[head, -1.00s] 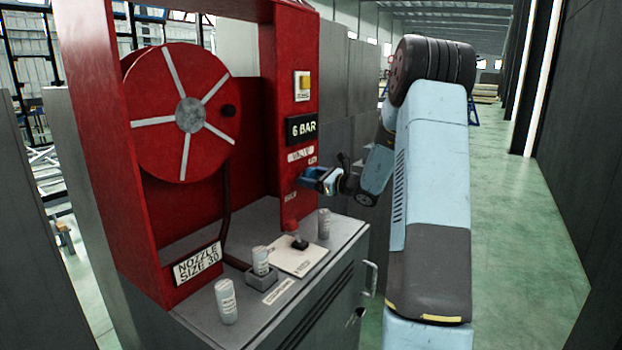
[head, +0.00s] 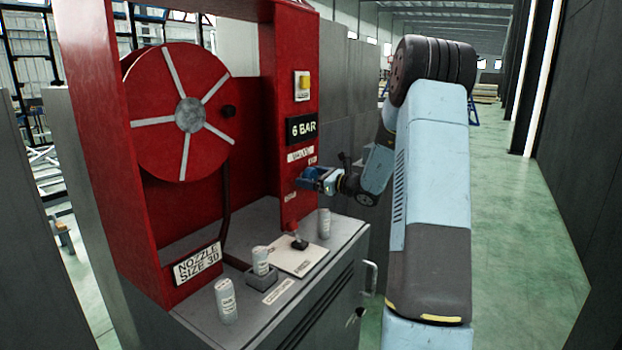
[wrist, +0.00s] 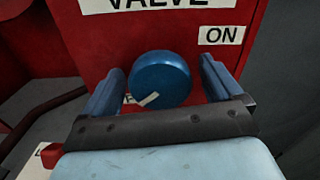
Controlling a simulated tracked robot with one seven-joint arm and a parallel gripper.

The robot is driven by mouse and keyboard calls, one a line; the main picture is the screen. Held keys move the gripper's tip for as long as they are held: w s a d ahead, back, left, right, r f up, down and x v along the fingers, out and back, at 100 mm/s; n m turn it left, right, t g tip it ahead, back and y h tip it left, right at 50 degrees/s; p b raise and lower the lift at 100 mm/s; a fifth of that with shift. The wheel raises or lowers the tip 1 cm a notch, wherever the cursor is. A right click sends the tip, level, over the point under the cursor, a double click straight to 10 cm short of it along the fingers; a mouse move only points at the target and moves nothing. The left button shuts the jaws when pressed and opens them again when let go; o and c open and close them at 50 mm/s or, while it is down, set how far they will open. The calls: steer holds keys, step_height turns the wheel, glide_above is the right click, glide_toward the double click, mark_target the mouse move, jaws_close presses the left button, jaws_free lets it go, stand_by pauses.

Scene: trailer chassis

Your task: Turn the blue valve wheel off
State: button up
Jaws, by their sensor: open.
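The blue valve wheel (wrist: 160,75) sits on the red panel under a VALVE label (wrist: 158,4). Its white pointer mark (wrist: 149,99) points to the lower left, towards a mostly hidden label ending in F. The ON label (wrist: 221,36) is at the wheel's upper right. My gripper (wrist: 163,82) is open, with one blue finger on each side of the wheel and a small gap visible on both sides in the wrist view. In the head view my gripper (head: 308,178) is at the red panel and the wheel is hard to make out.
A 6 BAR sign (head: 302,129) and a yellow button (head: 303,83) are above on the red frame. The green aisle at right is clear.

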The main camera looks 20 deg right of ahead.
steer(key=v, duration=1.3)
steer(key=shift+s+d, duration=0.2)
steer(key=shift+s, duration=0.1)
steer(key=s+a+r+n+g, duration=0.3)
steer(key=s+a+n+g, duration=0.3)
steer(key=a, duration=0.6)
steer(key=s+a+r+n+g, duration=0.2)
steer(key=s+a+n+g, duration=0.3)
steer(key=s+a+n, duration=0.5)
steer(key=s+a+r+n+t+h, duration=0.1)
steer(key=s+r+n+h, duration=0.2)
steer(key=s+n+h, duration=0.7)
steer(key=s+n, duration=0.1)
steer(key=s, duration=0.6)
steer(key=shift+s+a+r+n+t, duration=0.15)
steer(key=shift+s+a+n+t, duration=0.05)
steer(key=shift+s+n+t, duration=0.15)
